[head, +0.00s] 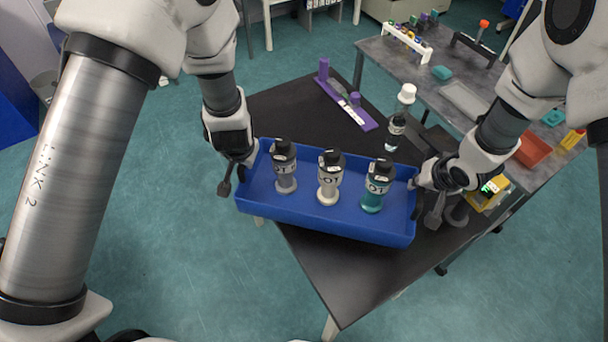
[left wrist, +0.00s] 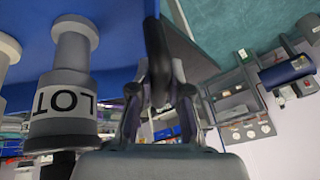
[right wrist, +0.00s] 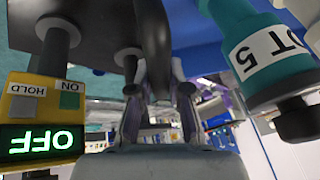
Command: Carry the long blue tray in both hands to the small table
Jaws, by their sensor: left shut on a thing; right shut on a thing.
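The long blue tray (head: 320,222) is in the middle of the head view, roughly level, over the near left part of a black-topped table (head: 375,274). I cannot tell whether it touches the top. Three labelled bottles stand upright in it: a grey one (head: 285,168), a whitish one (head: 329,180) and a teal one (head: 376,188). My left gripper (head: 232,172) is shut on the tray's left end, on a dark handle (left wrist: 156,50). My right gripper (head: 432,200) is shut on the right end, on another dark handle (right wrist: 153,35).
On the black table, a purple holder (head: 345,98) lies behind the tray and a clear white-capped bottle (head: 396,130) stands behind its right end. A yellow device (right wrist: 40,112) is close by my right gripper. A grey bench (head: 440,85) with racks stands at back right. Open floor lies left.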

